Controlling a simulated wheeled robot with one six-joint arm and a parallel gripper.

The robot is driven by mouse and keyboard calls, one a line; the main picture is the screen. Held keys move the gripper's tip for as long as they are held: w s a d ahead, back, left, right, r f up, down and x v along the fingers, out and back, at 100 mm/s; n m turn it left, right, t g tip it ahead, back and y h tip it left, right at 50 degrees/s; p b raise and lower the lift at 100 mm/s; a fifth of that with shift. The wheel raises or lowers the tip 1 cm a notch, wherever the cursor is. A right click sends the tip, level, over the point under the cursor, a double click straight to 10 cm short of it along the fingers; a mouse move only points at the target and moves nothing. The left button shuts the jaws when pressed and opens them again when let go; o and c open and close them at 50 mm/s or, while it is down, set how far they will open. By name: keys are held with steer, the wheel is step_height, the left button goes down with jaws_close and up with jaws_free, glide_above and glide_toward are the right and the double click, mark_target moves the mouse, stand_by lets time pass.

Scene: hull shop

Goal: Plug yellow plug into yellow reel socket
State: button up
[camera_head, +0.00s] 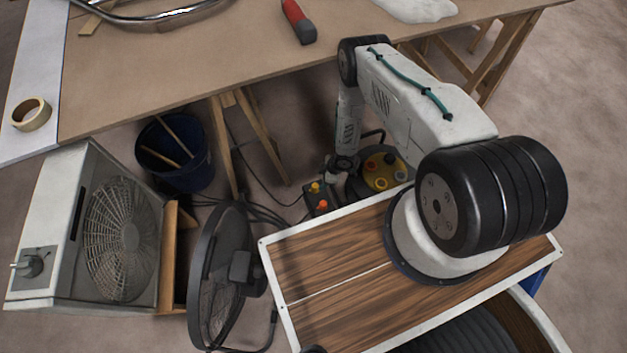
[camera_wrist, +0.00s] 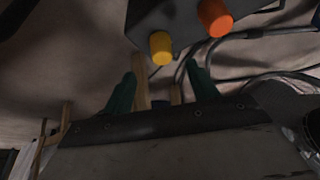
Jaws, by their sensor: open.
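A dark box (camera_head: 316,199) stands on the floor with a yellow plug (camera_head: 315,187) and an orange plug (camera_head: 323,205) on it. In the wrist view the yellow plug (camera_wrist: 160,47) shows just beyond my gripper (camera_wrist: 160,86), roughly in line with the gap between its green fingers. My gripper is open, with nothing between the fingers. The orange plug (camera_wrist: 214,17) is to the right. The reel (camera_head: 384,171) has a yellow face with several coloured sockets and lies right of the box, partly behind my arm. I cannot make out which is the yellow socket.
Dark cables (camera_head: 268,213) run over the floor left of the box. A workbench (camera_head: 190,62) on wooden trestles (camera_head: 243,135) stands beyond. A blue bucket (camera_head: 176,158), a round fan (camera_head: 222,272) and a boxed fan (camera_head: 98,228) stand to the left.

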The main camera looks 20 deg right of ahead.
mark_target(316, 185)
steer(key=shift+s+a+f, duration=0.1)
steer(key=shift+s+f, duration=0.1)
steer(key=shift+f, duration=0.1)
steer(key=shift+x, duration=1.15)
steer(key=shift+f, duration=0.15)
steer(key=shift+x, duration=2.6)
steer(key=shift+w+a, duration=0.1)
steer(key=shift+w, duration=0.05)
